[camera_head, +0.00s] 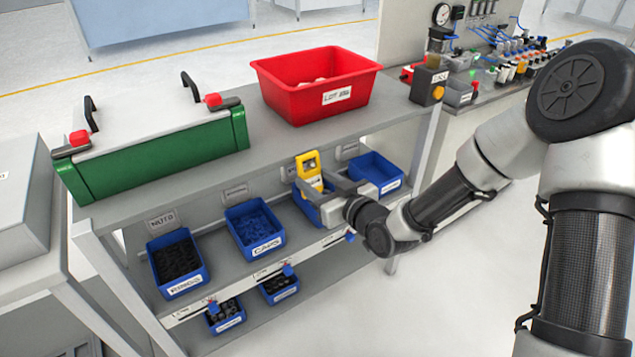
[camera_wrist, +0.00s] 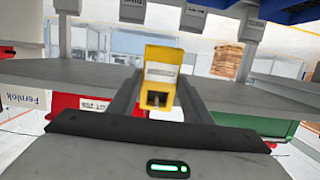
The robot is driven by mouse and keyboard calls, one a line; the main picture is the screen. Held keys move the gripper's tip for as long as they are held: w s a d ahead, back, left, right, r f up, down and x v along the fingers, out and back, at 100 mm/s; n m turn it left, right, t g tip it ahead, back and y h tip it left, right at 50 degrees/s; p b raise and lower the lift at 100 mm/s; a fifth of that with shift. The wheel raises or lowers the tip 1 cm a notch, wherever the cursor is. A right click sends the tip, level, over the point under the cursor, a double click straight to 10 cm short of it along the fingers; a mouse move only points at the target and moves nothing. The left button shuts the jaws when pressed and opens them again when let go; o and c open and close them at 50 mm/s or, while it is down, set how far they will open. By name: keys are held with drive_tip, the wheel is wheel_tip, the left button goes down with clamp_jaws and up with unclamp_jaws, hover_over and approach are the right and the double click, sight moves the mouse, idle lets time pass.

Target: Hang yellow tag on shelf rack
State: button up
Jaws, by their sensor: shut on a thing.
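The yellow tag (camera_head: 308,160) has a pale label and a dark opening at one end. It is upright at the front of the grey shelf rack (camera_head: 268,128), just below the top shelf's front edge. My gripper (camera_head: 314,183) is shut on it, reaching in from the right. In the wrist view the tag (camera_wrist: 161,72) stands between the two dark fingers of my gripper (camera_wrist: 158,95). I cannot tell whether the tag touches the rack. A blue bin behind my gripper is partly hidden.
A red bin (camera_head: 312,85) and a green-fronted case (camera_head: 155,155) stand on the top shelf. Blue bins (camera_head: 255,228) line the middle shelf, with a further blue bin (camera_head: 377,172) right of my gripper. Smaller bins (camera_head: 280,287) sit lower. Small blue clips (camera_head: 288,270) are on the front rail.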

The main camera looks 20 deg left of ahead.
idle(0.4)
drive_tip(key=o, duration=1.1)
drive_tip(key=shift+d, duration=0.1)
drive_tip(key=shift+p+v, duration=5.45)
drive_tip(key=shift+v, duration=3.2)
drive_tip(key=shift+s, duration=0.15)
